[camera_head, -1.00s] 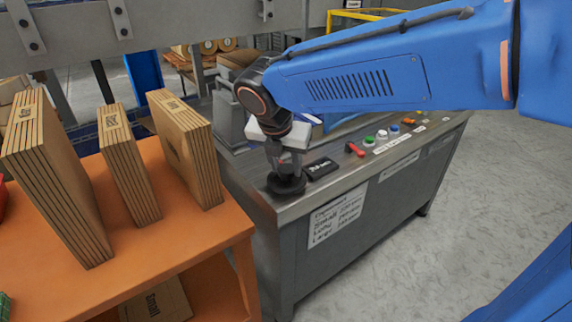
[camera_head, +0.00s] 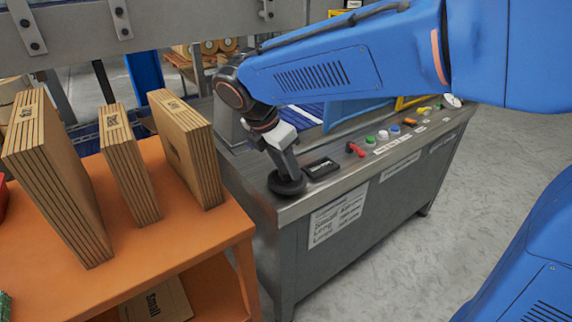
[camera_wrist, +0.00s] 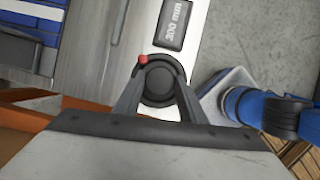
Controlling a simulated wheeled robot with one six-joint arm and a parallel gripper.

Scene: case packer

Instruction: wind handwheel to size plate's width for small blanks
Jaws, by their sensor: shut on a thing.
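The handwheel (camera_head: 288,187) is a small black disc on the near left corner of the steel machine top. In the wrist view the handwheel (camera_wrist: 157,90) shows its dark round face and a red mark on its rim at upper left. My gripper (camera_head: 286,172) is on it from above, tilted, with its fingers shut on opposite sides of the wheel; they also show in the wrist view (camera_wrist: 158,76). No moving width plate is identifiable.
A white size label (camera_head: 338,215) is on the machine's front. A red handle (camera_head: 355,150) and several coloured buttons (camera_head: 383,136) line the top edge. An orange cart (camera_head: 190,245) with cardboard blanks (camera_head: 187,148) stands close at left.

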